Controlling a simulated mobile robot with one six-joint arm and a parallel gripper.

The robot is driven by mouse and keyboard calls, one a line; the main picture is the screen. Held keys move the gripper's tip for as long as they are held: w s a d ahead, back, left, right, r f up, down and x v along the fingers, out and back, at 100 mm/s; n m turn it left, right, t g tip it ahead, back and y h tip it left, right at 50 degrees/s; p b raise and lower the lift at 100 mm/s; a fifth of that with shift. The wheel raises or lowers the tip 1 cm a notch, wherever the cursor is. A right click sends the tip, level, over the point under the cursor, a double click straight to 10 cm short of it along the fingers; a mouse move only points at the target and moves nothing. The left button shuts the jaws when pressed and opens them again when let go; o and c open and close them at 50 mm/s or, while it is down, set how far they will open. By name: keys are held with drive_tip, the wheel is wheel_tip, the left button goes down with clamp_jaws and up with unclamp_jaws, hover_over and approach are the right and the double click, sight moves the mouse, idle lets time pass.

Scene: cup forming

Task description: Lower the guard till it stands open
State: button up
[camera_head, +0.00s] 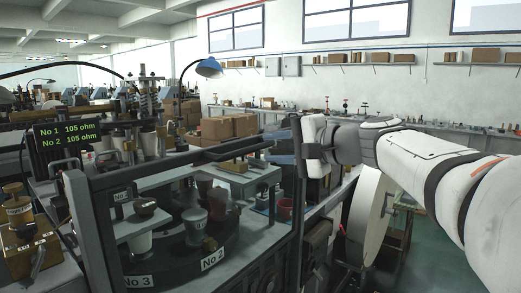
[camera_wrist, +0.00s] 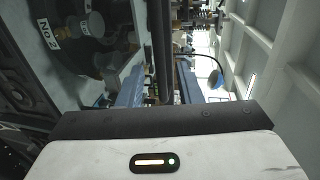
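The guard (camera_head: 178,158) is a dark-framed clear panel standing in front of the machine's round table. Its top rail slopes across the head view, and the machine shows through it. My gripper (camera_head: 290,148) is at the guard's right end, by its dark upright. In the wrist view a dark bar of the guard (camera_wrist: 161,45) runs between the two bluish fingers of my gripper (camera_wrist: 161,88). The exact contact is partly hidden by the gripper's body.
Behind the guard is the round table with metal cups and a "No 2" label (camera_head: 212,258). A display (camera_head: 67,134) reads 105 ohm twice. A brass device (camera_head: 32,235) stands at the left front. A desk lamp (camera_head: 208,67) and cardboard boxes (camera_head: 217,129) are behind.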

sight(253, 149)
drive_tip(key=p+x, duration=0.1)
drive_tip(key=x, duration=0.6)
drive_tip(key=shift+w+a, duration=0.1)
drive_tip(key=shift+c, duration=0.2)
clamp_jaws()
